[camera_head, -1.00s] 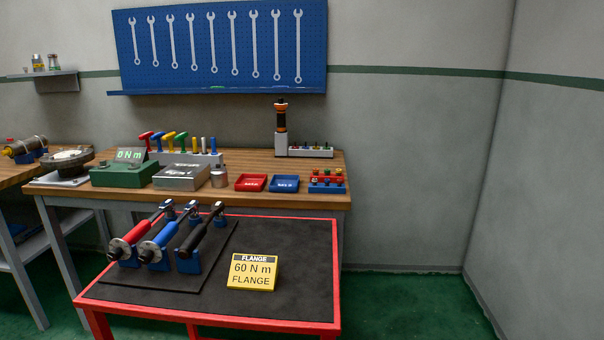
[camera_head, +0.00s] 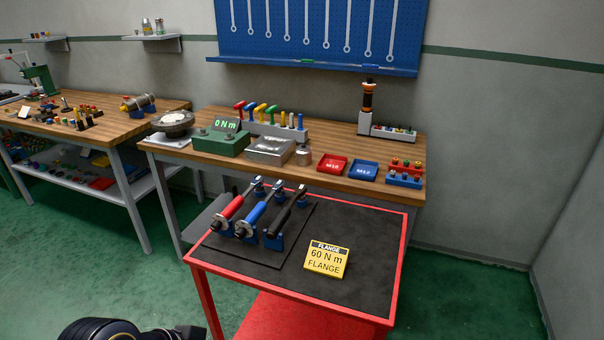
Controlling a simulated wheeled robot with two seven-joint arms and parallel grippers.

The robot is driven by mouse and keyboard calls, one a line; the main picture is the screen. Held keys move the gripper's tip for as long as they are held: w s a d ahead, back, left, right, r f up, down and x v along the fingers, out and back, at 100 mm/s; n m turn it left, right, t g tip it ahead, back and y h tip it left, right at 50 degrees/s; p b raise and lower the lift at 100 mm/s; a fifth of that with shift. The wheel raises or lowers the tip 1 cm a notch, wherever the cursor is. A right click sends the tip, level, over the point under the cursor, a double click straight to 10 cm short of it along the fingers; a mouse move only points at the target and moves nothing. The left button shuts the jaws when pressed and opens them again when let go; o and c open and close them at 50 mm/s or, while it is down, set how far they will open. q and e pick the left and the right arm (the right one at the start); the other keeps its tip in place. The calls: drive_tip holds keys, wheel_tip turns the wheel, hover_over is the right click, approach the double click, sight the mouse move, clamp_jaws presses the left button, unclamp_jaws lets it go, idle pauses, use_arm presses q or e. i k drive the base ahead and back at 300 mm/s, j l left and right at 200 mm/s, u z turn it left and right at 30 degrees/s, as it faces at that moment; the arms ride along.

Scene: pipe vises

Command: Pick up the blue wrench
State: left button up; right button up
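The blue wrench (camera_head: 257,213) lies in blue holders on the dark mat of the red cart. It is the middle one of three torque wrenches, between the red wrench (camera_head: 232,207) on its left and the black wrench (camera_head: 281,217) on its right. All three slant with their heads toward the back right. Neither of my grippers shows in the head view. A black rounded part, probably mine, shows at the bottom left edge.
The red cart (camera_head: 390,270) also bears a yellow sign (camera_head: 326,259) reading "FLANGE 60 N m"; its right side is bare. Behind it a wooden workbench (camera_head: 340,135) holds a green tester (camera_head: 222,142), trays and hex keys. Green floor is open at the left.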

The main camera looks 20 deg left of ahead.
sight(278, 186)
drive_tip(key=i+j, duration=0.15)
drive_tip(key=j, duration=0.45)
drive_tip(key=i+j+u, duration=0.1)
drive_tip(key=j, duration=0.5)
drive_tip(key=i+j, duration=0.3)
drive_tip(key=j, duration=0.25)
drive_tip(key=i+j+u, duration=0.1)
drive_tip(key=j, duration=0.5)
drive_tip(key=i+j, duration=0.3)
drive_tip(key=j, duration=0.25)
drive_tip(key=i+j, duration=0.2)
drive_tip(key=j, duration=0.4)
drive_tip(key=i+j+u, duration=0.1)
drive_tip(key=j, duration=0.45)
drive_tip(key=i+j, duration=0.35)
drive_tip(key=j, duration=0.2)
drive_tip(key=z, duration=2.25)
